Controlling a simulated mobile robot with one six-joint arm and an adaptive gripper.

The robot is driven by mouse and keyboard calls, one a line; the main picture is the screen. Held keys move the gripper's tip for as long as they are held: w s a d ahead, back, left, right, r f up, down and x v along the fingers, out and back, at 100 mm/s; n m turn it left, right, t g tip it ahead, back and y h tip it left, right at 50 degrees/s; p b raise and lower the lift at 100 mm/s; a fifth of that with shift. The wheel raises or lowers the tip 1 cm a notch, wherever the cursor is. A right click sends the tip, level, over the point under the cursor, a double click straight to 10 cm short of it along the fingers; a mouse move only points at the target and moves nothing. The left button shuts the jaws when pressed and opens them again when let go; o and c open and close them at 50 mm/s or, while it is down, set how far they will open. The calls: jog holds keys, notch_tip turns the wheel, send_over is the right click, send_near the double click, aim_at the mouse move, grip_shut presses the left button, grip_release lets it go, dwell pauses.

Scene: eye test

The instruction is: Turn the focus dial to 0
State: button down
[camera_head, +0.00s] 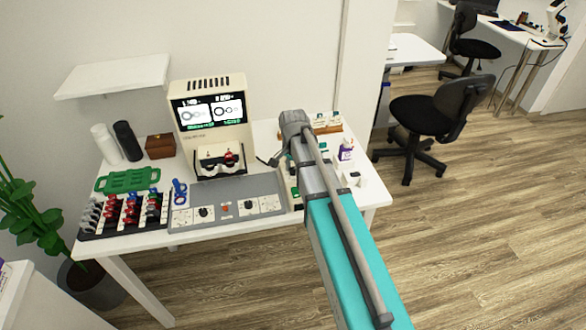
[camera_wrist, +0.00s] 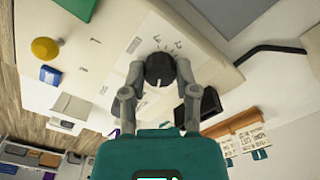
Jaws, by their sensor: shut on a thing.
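A black round dial (camera_wrist: 160,66) with a white pointer line sits on a pale panel in the wrist view. The pointer line runs toward the bottom of the picture, slightly slanted. My gripper (camera_wrist: 160,76) has a finger on each side of the dial and is shut on it. In the head view my arm hides the gripper and this dial. The eye test machine (camera_head: 212,85) stands on the white table, its screen (camera_head: 210,110) lit with two round figures and green text too small to read.
A grey control panel (camera_head: 225,190) with knobs lies before the machine. Left are a green tray (camera_head: 128,180), a rack of red, blue and grey items (camera_head: 124,213) and a brown box (camera_head: 160,146). An office chair (camera_head: 440,110) stands right.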

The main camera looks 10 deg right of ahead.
jog(key=n, duration=0.5)
jog(key=shift+n, duration=0.4)
jog(key=n, duration=0.5)
jog(key=shift+n, duration=0.4)
jog(key=shift+c, duration=1.9)
grip_release()
jog(key=shift+m, duration=0.3)
